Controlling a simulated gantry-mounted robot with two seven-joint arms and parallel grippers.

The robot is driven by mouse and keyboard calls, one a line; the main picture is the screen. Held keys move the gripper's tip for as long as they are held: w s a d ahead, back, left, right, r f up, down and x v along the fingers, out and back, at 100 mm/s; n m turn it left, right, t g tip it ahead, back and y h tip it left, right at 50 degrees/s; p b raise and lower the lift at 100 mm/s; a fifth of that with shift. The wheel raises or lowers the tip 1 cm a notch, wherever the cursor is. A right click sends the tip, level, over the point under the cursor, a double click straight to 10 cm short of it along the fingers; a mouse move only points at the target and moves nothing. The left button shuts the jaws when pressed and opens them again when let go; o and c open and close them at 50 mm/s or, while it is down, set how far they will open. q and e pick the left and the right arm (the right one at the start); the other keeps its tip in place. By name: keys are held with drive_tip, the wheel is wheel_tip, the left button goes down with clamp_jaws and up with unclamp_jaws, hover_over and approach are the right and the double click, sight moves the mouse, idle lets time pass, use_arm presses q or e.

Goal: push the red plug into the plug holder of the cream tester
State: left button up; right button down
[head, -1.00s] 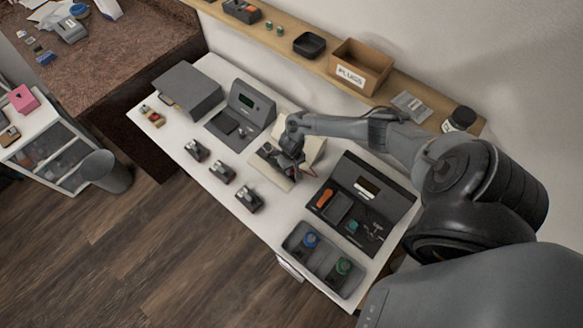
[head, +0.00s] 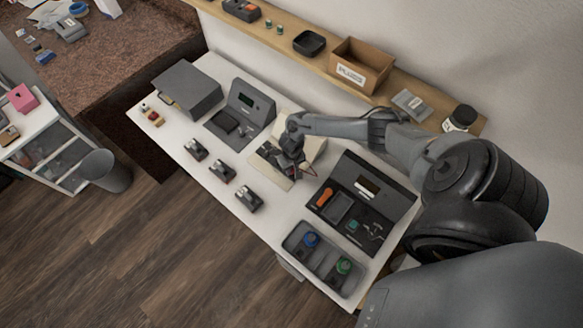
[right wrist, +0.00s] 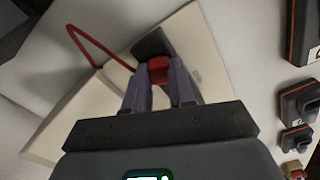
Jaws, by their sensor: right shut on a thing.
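The cream tester (right wrist: 203,42) lies under my right gripper in the right wrist view; its pale panel also shows in the head view (head: 268,165). My right gripper (right wrist: 160,88) is shut on the red plug (right wrist: 158,70), which sits between the fingertips. A red cable (right wrist: 92,48) loops from the plug to the left. The plug's far end is at a dark grey block (right wrist: 152,44) on the tester, which looks like the plug holder. I cannot tell how deep the plug is in it. In the head view the arm hides much of the tester. My left gripper is not in view.
Another grey tester (head: 233,125) stands to the left. Several small dark devices stand along the front edge. A shelf with a plugs box (head: 358,68) runs behind.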

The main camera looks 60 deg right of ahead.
drive_tip(key=shift+f, duration=0.15)
drive_tip(key=c, duration=0.6)
unclamp_jaws()
drive_tip(key=shift+r, duration=0.2)
idle(0.3)
drive_tip(key=shift+r+p, duration=0.55)
drive_tip(key=shift+p, duration=0.4)
drive_tip(key=shift+r+p, duration=0.65)
drive_tip(key=shift+p, duration=0.2)
drive_tip(key=shift+r, duration=0.1)
drive_tip(key=shift+r, duration=0.1)
